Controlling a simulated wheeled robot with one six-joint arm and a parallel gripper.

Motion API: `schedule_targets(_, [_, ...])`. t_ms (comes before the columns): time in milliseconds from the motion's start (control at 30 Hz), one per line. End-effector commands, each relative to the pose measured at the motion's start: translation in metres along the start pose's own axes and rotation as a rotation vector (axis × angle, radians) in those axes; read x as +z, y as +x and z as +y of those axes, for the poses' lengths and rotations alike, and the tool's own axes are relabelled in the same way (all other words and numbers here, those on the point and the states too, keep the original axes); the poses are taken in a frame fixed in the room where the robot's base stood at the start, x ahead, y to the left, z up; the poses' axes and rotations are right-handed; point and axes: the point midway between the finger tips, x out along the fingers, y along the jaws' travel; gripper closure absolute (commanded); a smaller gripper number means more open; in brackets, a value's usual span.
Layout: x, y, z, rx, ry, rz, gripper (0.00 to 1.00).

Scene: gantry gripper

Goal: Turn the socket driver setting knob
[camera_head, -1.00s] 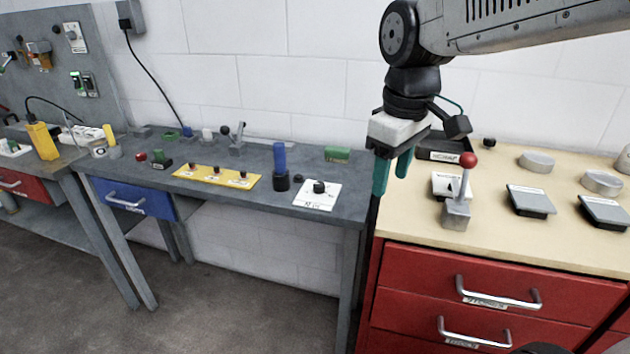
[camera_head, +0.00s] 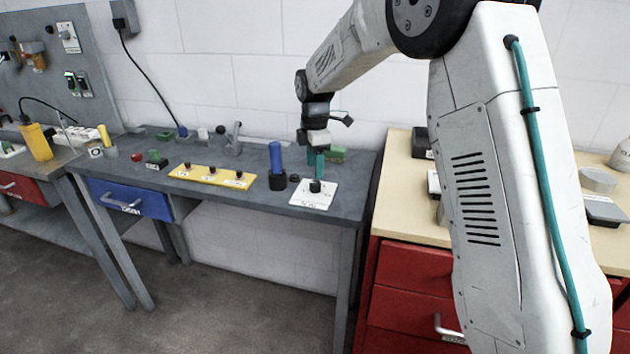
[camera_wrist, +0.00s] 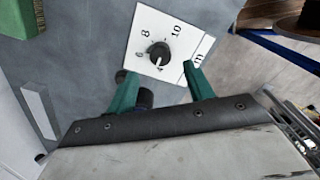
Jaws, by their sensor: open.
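The setting knob (camera_head: 315,186) is a small black dial on a white plate (camera_head: 309,199), near the right end of the grey bench. In the wrist view the knob (camera_wrist: 159,53) has a pale pointer mark, and numbers such as 6, 8 and 10 are printed around it. My gripper (camera_head: 316,168) is above the plate, fingers pointing down. In the wrist view its green fingers (camera_wrist: 156,72) are spread apart with nothing between them. The knob appears just beyond the fingertips, roughly between them. I see no contact; the exact height gap cannot be told.
A blue-handled tool in a dark holder (camera_head: 277,178) stands left of the plate. A yellow panel with several knobs (camera_head: 212,176) lies further left. A green block (camera_head: 337,155) is behind the gripper. The wooden-topped red cabinet (camera_head: 402,200) is to the right, partly hidden by my arm.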

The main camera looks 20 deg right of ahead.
Motion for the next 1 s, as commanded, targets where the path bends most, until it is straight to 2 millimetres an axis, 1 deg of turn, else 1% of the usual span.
schedule_targets(33, [0.000,0.010,-0.001,-0.004,0.000,0.000,0.48])
schedule_targets(100, [0.000,0.022,-0.001,-0.005,0.001,0.000,0.48])
schedule_targets(300, [0.000,0.048,-0.001,-0.003,0.002,0.000,0.48])
schedule_targets(433, [0.000,0.056,-0.001,-0.002,0.002,0.000,0.48])
schedule_targets(700, [0.000,0.057,-0.001,-0.001,0.003,0.000,0.48])
schedule_targets(767, [0.000,0.057,-0.001,-0.001,0.003,0.000,0.65])
schedule_targets(800, [0.000,0.057,-0.001,-0.001,0.003,0.000,0.76])
schedule_targets(867, [0.000,0.057,-0.001,-0.001,0.003,0.000,0.92])
schedule_targets(1000, [0.000,0.057,-0.001,-0.001,0.004,0.000,0.92])
